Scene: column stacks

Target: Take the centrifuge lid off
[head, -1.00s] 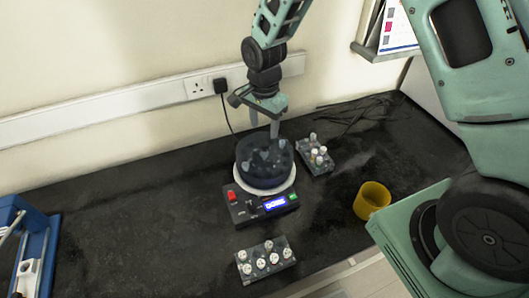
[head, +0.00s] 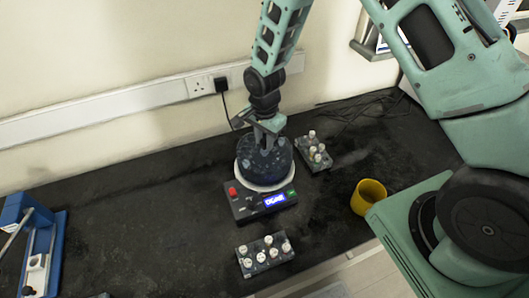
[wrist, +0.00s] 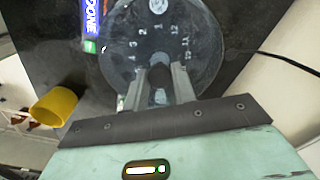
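The centrifuge (head: 262,203) stands on the black bench, with a red button, a lit display and a pale rim. Its round dark translucent lid (head: 250,165) is on top; it also shows in the wrist view (wrist: 205,45) with numbered positions around its middle. A dark knob (wrist: 160,76) stands at the lid's centre. My gripper (head: 265,143) points down over the lid. In the wrist view my gripper (wrist: 159,70) has one finger on each side of the knob, with a narrow gap visible, so it looks open. The fingertips' exact height is unclear.
A tube rack (head: 314,152) stands close behind right of the centrifuge, and another rack (head: 264,257) in front. A yellow cup (head: 368,197) is to the right. A blue device (head: 35,245) is at far left. A cable runs behind to the wall socket (head: 200,84). The bench left of the centrifuge is clear.

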